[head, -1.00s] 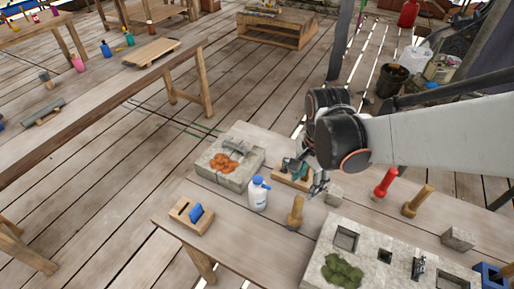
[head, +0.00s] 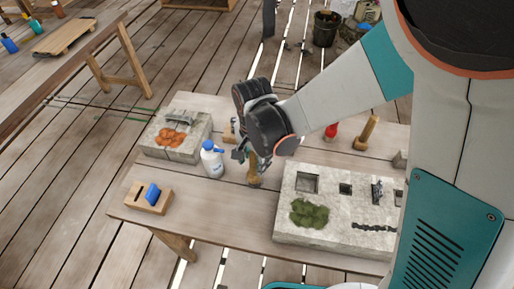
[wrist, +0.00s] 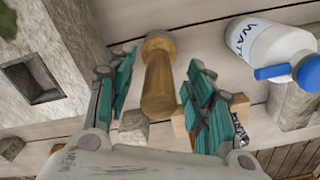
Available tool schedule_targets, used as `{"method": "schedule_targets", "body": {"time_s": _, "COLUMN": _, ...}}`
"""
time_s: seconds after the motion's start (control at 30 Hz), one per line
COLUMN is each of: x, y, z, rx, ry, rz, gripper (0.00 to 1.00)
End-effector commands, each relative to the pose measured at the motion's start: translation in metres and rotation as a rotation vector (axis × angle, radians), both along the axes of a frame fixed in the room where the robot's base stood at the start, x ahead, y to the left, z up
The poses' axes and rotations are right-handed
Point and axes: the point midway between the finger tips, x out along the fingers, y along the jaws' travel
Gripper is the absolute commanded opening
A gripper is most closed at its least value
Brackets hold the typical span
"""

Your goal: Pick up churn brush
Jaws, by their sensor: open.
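A wooden turned tool with a round end, which I take for the churn brush (head: 254,178), stands on the near table between the white bottle and the stone block. It also shows in the wrist view (wrist: 158,80), between the two teal fingers. My gripper (wrist: 160,62) is open, with one finger on each side of the tool and gaps visible beside it. In the head view my gripper (head: 246,156) is at the tool's upper part, which the wrist and fingers partly hide. I cannot tell whether they touch.
A white water bottle (head: 212,160) with a blue cap stands close left of the tool. A stone block (head: 290,222) with square holes and green moss is close right. A wooden holder (head: 140,198) with a blue piece is front left. Another wooden tool (head: 367,132) stands behind right.

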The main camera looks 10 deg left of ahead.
Motion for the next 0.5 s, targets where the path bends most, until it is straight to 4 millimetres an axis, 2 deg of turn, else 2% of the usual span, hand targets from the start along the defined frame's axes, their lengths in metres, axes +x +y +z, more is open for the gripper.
{"method": "schedule_targets", "body": {"time_s": 0.03, "x": 0.000, "y": -0.001, "z": -0.012, "rx": 0.000, "ry": 0.000, "rz": 0.000, "gripper": 0.48}}
{"method": "schedule_targets", "body": {"time_s": 0.17, "x": 0.000, "y": -0.001, "z": -0.027, "rx": 0.000, "ry": 0.000, "rz": -0.001, "gripper": 0.48}}
{"method": "schedule_targets", "body": {"time_s": 0.4, "x": 0.000, "y": -0.001, "z": -0.028, "rx": 0.000, "ry": 0.000, "rz": -0.002, "gripper": 0.48}}
{"method": "schedule_targets", "body": {"time_s": 0.43, "x": 0.000, "y": -0.001, "z": -0.028, "rx": 0.000, "ry": 0.000, "rz": -0.002, "gripper": 0.44}}
{"method": "schedule_targets", "body": {"time_s": 0.5, "x": 0.000, "y": -0.001, "z": -0.028, "rx": 0.000, "ry": 0.000, "rz": -0.002, "gripper": 0.28}}
